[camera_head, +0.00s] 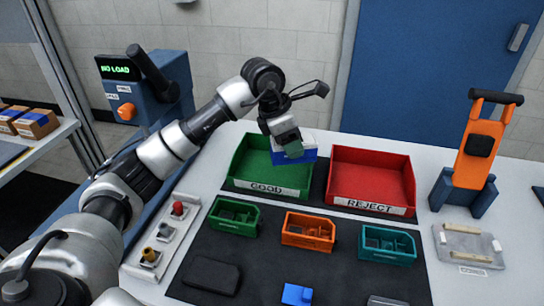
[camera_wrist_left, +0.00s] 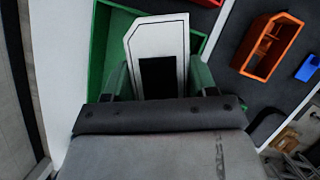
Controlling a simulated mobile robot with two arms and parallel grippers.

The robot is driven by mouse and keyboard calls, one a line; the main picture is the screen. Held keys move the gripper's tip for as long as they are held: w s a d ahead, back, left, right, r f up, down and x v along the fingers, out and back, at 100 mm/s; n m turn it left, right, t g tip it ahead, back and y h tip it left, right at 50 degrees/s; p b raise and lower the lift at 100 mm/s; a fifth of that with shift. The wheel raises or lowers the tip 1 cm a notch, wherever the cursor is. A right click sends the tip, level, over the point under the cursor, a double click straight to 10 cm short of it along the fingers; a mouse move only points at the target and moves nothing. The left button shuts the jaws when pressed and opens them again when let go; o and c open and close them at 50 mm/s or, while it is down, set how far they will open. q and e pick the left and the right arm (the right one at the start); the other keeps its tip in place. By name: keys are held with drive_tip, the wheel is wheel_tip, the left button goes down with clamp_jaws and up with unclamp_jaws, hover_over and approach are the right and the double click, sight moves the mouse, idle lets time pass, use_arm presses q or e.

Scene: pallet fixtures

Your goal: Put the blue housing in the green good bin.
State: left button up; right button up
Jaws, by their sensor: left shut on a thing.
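My left gripper (camera_head: 289,146) is shut on the blue housing (camera_head: 308,154), which shows blue below and white above in the head view. It is held over the rear of the green good bin (camera_head: 268,186), labelled GOOD. In the left wrist view, the housing (camera_wrist_left: 157,36) shows a white face with a black opening, between the greenish fingers of my left gripper (camera_wrist_left: 160,82). The green bin (camera_wrist_left: 98,50) lies behind it there. The gripper hides part of the housing, and its exact height above the bin is unclear. My right gripper is not in view.
A red bin (camera_head: 372,180) labelled REJECT stands right of the green bin. Green (camera_head: 233,216), orange (camera_head: 308,232) and teal (camera_head: 388,245) small trays stand in front. A blue block (camera_head: 297,294) lies on the dark mat. An orange fixture (camera_head: 477,150) stands at right.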

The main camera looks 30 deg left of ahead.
use_arm(q)
drive_tip(key=a+f, duration=0.2)
drive_tip(key=a, duration=0.1)
drive_tip(key=w+a+f, duration=0.1)
drive_tip(key=a, duration=0.1)
drive_tip(key=shift+a+f+p, duration=0.25)
drive_tip(key=shift+f+p, duration=0.05)
drive_tip(key=shift+p, duration=0.05)
wheel_tip(320, 180, down, 3)
drive_tip(key=shift+f+p, duration=0.1)
drive_tip(key=shift+p, duration=0.25)
drive_tip(key=shift+f, duration=0.3)
drive_tip(key=o, duration=0.5)
drive_tip(key=shift+f, duration=0.2)
drive_tip(key=o, duration=0.5)
drive_tip(key=shift+r, duration=0.1)
